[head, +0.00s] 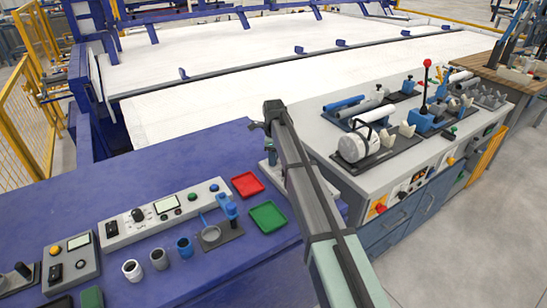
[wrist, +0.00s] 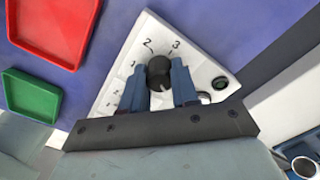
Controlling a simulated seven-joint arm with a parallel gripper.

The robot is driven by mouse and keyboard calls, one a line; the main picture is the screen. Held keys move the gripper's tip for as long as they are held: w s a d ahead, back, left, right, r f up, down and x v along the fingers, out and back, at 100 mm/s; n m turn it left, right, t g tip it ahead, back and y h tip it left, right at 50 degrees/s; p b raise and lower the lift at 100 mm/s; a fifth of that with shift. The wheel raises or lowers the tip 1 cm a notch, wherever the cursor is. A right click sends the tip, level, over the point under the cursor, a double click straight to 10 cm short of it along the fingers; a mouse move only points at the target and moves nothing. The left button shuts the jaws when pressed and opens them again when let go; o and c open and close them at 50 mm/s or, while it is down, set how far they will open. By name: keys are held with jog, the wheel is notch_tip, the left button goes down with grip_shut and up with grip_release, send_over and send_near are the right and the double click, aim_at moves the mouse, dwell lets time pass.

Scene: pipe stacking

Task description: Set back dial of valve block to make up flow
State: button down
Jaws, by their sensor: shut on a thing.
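The valve block shows in the wrist view as a white panel (wrist: 200,64) with printed numerals; 2 and 3 are readable along its upper edge. A round black dial (wrist: 159,66) sits on it, just below these numerals. My gripper (wrist: 158,82) has its two blue fingers on either side of this dial and is shut on it. The fingers and the dark palm bar cover the lower part of the panel. I cannot tell clearly which numeral the dial points to. In the head view my arm hides the gripper and most of the block.
A red tray (head: 247,184) and a green tray (head: 268,216) lie left of my arm on the blue bench (head: 130,200). Cups and control boxes stand further left. A grey bench (head: 350,183) with pipes and fittings stands to the right.

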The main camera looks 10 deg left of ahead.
jog(key=shift+m, duration=0.5)
jog(key=c, duration=0.8)
grip_release()
jog(key=shift+c, duration=0.2)
notch_tip(320, 180, up, 14)
